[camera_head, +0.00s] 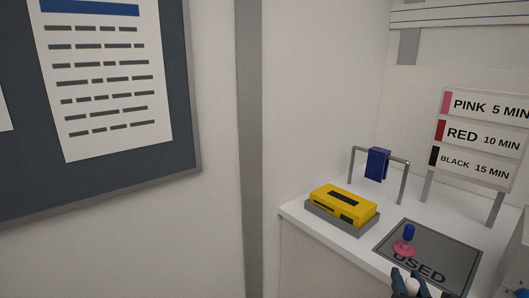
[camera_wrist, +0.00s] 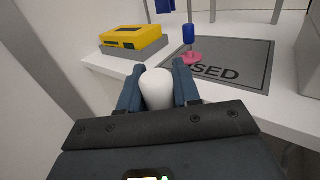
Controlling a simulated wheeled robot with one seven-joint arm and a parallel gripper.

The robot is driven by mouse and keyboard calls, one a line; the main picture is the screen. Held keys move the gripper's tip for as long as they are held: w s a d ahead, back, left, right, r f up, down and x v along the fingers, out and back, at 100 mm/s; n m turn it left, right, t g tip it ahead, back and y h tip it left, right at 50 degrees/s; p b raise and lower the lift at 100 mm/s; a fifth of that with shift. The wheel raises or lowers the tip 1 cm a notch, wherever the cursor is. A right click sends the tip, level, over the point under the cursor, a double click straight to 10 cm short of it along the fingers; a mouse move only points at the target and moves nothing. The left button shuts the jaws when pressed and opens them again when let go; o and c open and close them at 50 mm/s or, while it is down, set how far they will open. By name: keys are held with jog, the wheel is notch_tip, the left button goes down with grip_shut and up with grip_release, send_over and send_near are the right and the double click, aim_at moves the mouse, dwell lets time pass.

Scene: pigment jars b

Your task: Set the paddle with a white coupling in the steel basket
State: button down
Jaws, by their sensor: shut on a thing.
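My gripper (camera_head: 410,284) is shut on a white coupling (camera_wrist: 157,89), which sits between its two dark fingers in the wrist view. The white coupling also shows in the head view (camera_head: 412,285) at the bottom edge. Whatever hangs below the coupling is hidden by the gripper. A pink paddle with a blue coupling (camera_head: 409,233) stands on the grey mat marked USED (camera_head: 450,255); it also shows in the wrist view (camera_wrist: 188,38), beyond my gripper. The steel basket is not clearly in view.
A yellow device (camera_head: 344,204) sits on a grey base at the counter's left. Behind it, a dark blue item (camera_head: 377,164) hangs on a metal rail (camera_head: 352,165). A sign (camera_head: 480,135) with PINK, RED and BLACK times stands at the right. A board (camera_head: 184,60) hangs on the left wall.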

jog(key=s+a+f+n+y, duration=0.3)
jog(key=s+a+f+y, duration=0.2)
jog(key=s+a+f, duration=0.3)
notch_tip(320, 180, down, 11)
jog(key=s+a, duration=0.1)
jog(key=shift+t+b, duration=0.3)
dwell(0.6)
jog(key=shift+f, duration=0.1)
